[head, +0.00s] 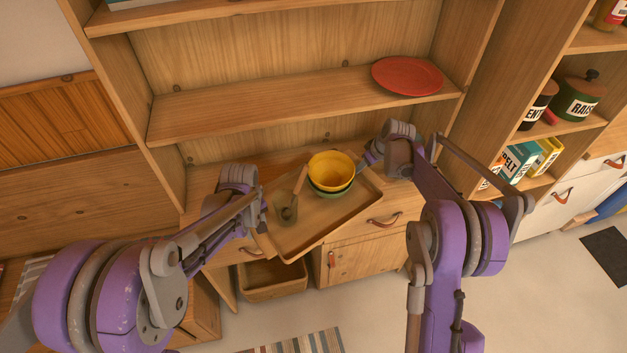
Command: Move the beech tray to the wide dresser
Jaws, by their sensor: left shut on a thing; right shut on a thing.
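The beech tray (325,222) is held between my two grippers, in front of and partly over the counter of the wooden dresser (270,95). I cannot tell whether it touches the counter. A yellow bowl (331,168) sits in a green bowl (330,190) at the tray's far right part. A greenish see-through cup (287,212) with a wooden utensil (300,182) stands on its left part. My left gripper (263,203) is shut on the tray's left edge. My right gripper (366,160) is shut on its far right edge; its fingertips are partly hidden.
A red plate (407,76) lies on the dresser's shelf above. Drawers with leather pulls (384,220) and an open bin (272,280) are below the tray. Shelves with boxes (522,160) and canisters (577,98) stand at right. A striped rug (300,343) lies on the floor.

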